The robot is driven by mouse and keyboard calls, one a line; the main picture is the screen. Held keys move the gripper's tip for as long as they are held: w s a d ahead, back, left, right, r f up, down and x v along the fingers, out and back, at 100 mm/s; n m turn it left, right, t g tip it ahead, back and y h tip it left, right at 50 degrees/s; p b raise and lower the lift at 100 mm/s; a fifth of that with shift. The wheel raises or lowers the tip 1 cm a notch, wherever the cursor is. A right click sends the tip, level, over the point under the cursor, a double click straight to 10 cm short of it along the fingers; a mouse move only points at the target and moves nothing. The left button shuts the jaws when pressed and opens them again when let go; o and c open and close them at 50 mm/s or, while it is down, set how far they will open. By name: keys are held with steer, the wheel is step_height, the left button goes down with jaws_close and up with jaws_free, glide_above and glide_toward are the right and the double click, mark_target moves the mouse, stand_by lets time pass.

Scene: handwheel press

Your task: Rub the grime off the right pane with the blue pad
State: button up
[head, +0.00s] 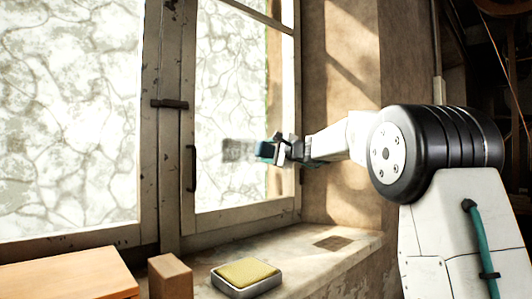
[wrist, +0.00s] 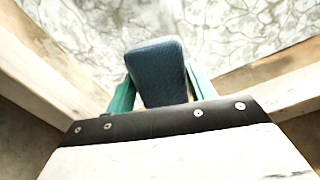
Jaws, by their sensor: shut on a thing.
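The right pane (head: 228,75) stands in a worn wooden frame in the head view, with a pale, cracked-looking pattern behind it. A dark grey patch of grime (head: 236,150) is on it, just left of my gripper. My gripper (head: 272,150) is shut on the blue pad (head: 264,149), which points left toward the patch. In the wrist view the blue pad (wrist: 157,72) sits between the teal fingers, with the pane beyond it. I cannot tell whether the pad touches the glass. The patch cannot be made out in the wrist view.
A yellow sponge (head: 246,271) lies in a grey tray (head: 247,289) on the stone sill (head: 316,259). A wooden block (head: 170,277) and a wooden board (head: 70,272) are at the lower left. A dark handle (head: 191,168) sticks out left of the pane.

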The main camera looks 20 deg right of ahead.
mark_target(238, 150)
steer(key=shift+w+d, duration=1.05)
steer(key=shift+d, duration=2.15)
steer(key=shift+s+a, duration=1.3)
steer(key=shift+a, duration=2.6)
steer(key=shift+s+a, duration=1.25)
steer(key=shift+a, duration=2.7)
steer(key=shift+s+a, duration=1.3)
steer(key=shift+a, duration=2.6)
steer(key=shift+w+r, duration=0.1)
steer(key=shift+r, duration=0.15)
steer(key=shift+w+d+f, duration=0.1)
steer(key=shift+w+d, duration=0.2)
steer(key=shift+d, duration=0.85)
steer(key=shift+w+d+r, duration=0.1)
steer(key=shift+w+d, duration=0.25)
steer(key=shift+d, duration=0.75)
steer(key=shift+w+d+f, duration=0.1)
steer(key=shift+w+d, duration=0.2)
steer(key=shift+d, duration=0.85)
steer(key=shift+w+d, duration=0.6)
steer(key=shift+d, duration=1.1)
steer(key=shift+w+d, duration=0.6)
steer(key=shift+d, duration=1.05)
steer(key=shift+w+d, duration=0.6)
steer(key=shift+d, duration=1.1)
